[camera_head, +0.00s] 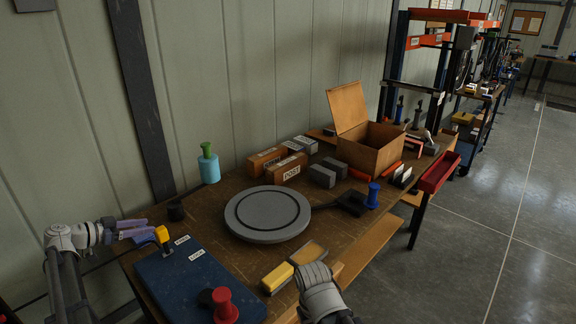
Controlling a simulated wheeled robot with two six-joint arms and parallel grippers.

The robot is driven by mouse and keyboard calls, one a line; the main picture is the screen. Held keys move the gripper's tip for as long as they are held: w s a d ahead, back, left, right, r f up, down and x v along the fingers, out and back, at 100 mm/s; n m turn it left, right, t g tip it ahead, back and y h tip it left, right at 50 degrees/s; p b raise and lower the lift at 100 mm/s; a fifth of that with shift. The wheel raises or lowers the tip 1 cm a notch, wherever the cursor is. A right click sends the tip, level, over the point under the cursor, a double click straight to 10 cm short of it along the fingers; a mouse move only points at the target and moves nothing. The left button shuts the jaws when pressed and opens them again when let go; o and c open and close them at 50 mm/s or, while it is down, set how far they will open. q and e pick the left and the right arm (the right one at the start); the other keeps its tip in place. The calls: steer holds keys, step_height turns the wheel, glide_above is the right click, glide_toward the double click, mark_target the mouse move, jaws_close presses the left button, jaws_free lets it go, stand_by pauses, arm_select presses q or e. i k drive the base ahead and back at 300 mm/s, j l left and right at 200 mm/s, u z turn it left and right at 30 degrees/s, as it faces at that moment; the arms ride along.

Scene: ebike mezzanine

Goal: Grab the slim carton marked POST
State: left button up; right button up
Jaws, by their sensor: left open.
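The slim carton marked POST (287,169) is a brown box lying on the workbench, behind the grey round turntable, with its label facing me. A similar brown carton (266,158) with a white label sits just behind it to the left. My left gripper (143,230) is open and empty at the bench's left end, well apart from the POST carton. My right arm's pale wrist (318,288) is at the front edge of the bench; its fingers cannot be made out.
The turntable (267,214) fills mid-bench. A cyan bottle (208,168) stands left of the cartons; grey blocks (322,176) and an open wooden box (370,148) are right. A blue mat (195,283), red knob (222,304) and yellow block (277,278) are in front.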

mark_target(283, 171)
steer(key=i+l, duration=0.25)
steer(key=l, duration=0.2)
steer(key=i+l, duration=0.25)
steer(key=l, duration=0.15)
steer(key=i+l, duration=0.2)
steer(key=l, duration=0.25)
steer(key=i+l, duration=0.25)
steer(key=l, duration=0.15)
steer(key=i+l, duration=0.1)
steer(key=i, duration=0.45)
